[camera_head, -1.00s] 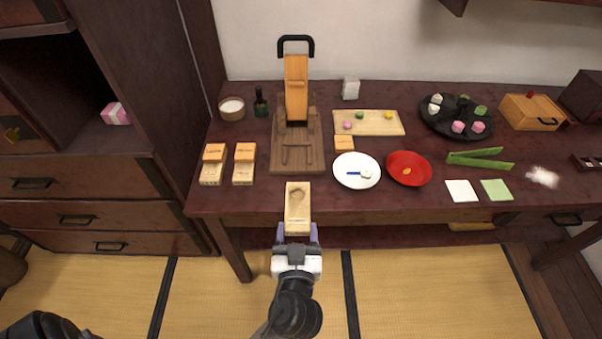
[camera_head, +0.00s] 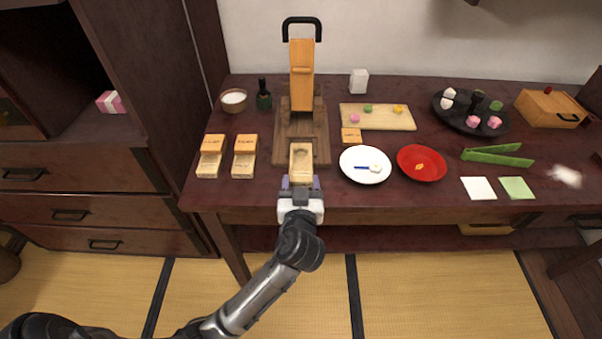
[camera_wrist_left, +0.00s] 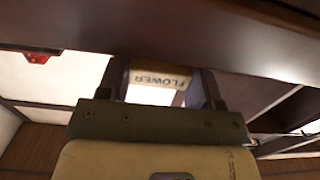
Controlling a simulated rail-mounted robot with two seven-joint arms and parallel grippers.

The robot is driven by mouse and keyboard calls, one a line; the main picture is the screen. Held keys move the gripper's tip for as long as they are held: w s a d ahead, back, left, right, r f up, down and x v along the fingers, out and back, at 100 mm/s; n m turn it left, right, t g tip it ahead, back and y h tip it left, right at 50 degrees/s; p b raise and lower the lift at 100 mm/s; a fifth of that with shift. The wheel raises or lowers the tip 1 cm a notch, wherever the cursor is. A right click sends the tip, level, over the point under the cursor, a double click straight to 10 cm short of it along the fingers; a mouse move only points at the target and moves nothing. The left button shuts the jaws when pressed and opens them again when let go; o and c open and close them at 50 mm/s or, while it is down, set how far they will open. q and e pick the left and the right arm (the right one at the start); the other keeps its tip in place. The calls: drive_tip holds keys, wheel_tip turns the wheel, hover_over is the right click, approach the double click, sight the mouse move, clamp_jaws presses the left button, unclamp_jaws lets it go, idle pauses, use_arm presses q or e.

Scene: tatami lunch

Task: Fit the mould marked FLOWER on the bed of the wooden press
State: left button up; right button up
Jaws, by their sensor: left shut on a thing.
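My left gripper (camera_head: 299,184) is shut on a pale wooden mould (camera_head: 301,164) with a round hollow in its top. In the left wrist view the mould (camera_wrist_left: 160,78) shows the word FLOWER between the fingers. The wooden press (camera_head: 288,150) stands on the table with its orange lever arm (camera_head: 302,75) raised and a black handle on top. The mould is in front of the press bed, overlapping its near edge in the head view; I cannot tell whether it touches. It hides part of the near end. My right gripper is not in view.
Two lidded moulds (camera_head: 210,165) (camera_head: 244,165) stand left of the press. A white plate (camera_head: 352,178) and red plate (camera_head: 421,174) are to the right. A board (camera_head: 395,122) holds coloured sweets.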

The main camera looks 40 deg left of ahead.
sight(301, 171)
use_arm(q)
drive_tip(key=b+x, duration=0.2)
drive_tip(key=x, duration=0.3)
drive_tip(key=shift+w+f+b, duration=0.1)
drive_tip(key=shift+f+b, duration=0.1)
drive_tip(key=shift+b, duration=0.2)
drive_tip(key=shift+d+f, duration=0.1)
drive_tip(key=shift+d, duration=0.05)
drive_tip(key=shift+f, duration=0.3)
drive_tip(key=o, duration=0.8)
